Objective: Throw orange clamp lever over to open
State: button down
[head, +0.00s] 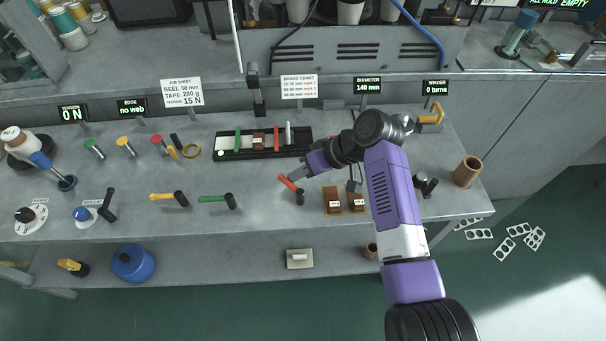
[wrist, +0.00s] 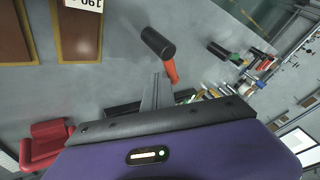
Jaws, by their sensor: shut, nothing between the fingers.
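The orange clamp lever (head: 289,182) lies low over the bench, its arm slanting down to the right to a black cylindrical end (head: 300,198). In the wrist view the orange arm (wrist: 171,72) and the black cylinder (wrist: 157,42) show just beyond my fingers. My gripper (head: 291,178) is shut and empty, reaching in from the right beside the orange arm. In the wrist view the closed fingertips (wrist: 157,78) are close to the left of the arm. I cannot tell whether they touch it.
A green lever (head: 213,199) and a yellow lever (head: 164,196) stand to the left. Two brown blocks (head: 332,198) lie to the right below my arm. A black tray (head: 230,155) with several coloured pieces lies behind. The bench between the green and orange levers is clear.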

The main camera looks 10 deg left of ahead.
jog(key=shift+s+a, duration=0.1)
jog(key=shift+a, duration=0.25)
jog(key=shift+s+a+n+g+b, duration=0.15)
jog(key=shift+a+n+g+b, duration=0.15)
jog(key=shift+n+g, duration=0.4)
jog(key=shift+s, duration=0.1)
jog(key=shift+s+a, duration=0.1)
jog(key=shift+a, duration=0.05)
dwell(1.0)
